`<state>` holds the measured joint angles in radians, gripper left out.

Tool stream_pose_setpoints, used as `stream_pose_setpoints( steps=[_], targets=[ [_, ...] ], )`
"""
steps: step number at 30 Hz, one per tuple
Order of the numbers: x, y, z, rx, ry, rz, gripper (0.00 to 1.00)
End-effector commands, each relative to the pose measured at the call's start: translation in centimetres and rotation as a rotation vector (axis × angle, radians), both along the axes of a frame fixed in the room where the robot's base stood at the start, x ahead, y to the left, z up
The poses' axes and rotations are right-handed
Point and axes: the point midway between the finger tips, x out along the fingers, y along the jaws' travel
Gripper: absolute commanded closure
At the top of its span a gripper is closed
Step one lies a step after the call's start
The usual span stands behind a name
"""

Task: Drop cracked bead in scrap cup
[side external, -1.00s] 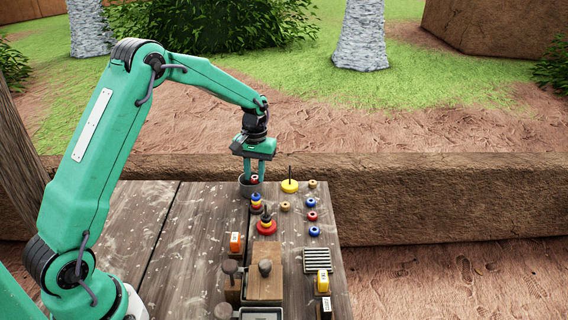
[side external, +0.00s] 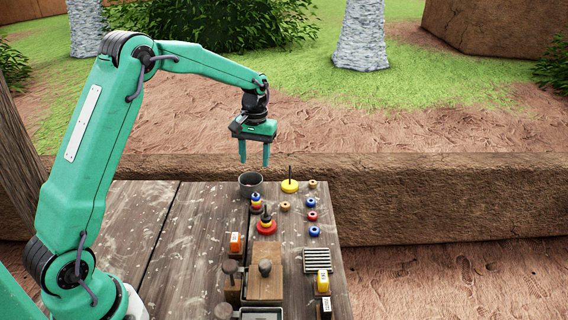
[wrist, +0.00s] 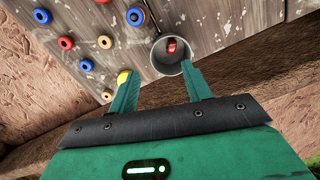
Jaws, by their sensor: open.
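The grey scrap cup (side external: 251,191) stands upright near the table's far edge. In the wrist view, the cup (wrist: 161,60) opens toward the camera and a red bead (wrist: 171,46) lies inside it. A crack on the bead cannot be made out at this size. My gripper (side external: 254,164) is open and empty, above the cup with a clear gap to its rim. In the wrist view, its two fingers (wrist: 158,73) are spread apart just in front of the cup.
A yellow disc with a thin post (side external: 289,187) stands right of the cup. The table's left is bare.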

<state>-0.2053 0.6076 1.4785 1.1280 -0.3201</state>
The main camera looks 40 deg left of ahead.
Motion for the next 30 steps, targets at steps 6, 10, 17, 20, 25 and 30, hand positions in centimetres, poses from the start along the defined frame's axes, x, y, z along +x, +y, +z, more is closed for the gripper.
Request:
stream_pose_setpoints(
  steps=[6, 10, 17, 20, 25, 30],
  targets=[
    [0.2, 0.0, 2.1, 0.000, 0.000, 0.000, 0.51],
    [0.2, 0.0, 2.5, 0.000, 0.000, 0.000, 0.51],
    [0.2, 0.0, 2.5, -0.001, 0.001, 0.000, 0.51],
    [0.2, 0.0, 2.5, -0.001, 0.001, 0.000, 0.51],
    [0.1, -0.1, 2.7, 0.000, -0.002, -0.003, 0.51],
    [-0.6, -0.6, 3.9, 0.004, -0.021, -0.021, 0.51]
  ],
)
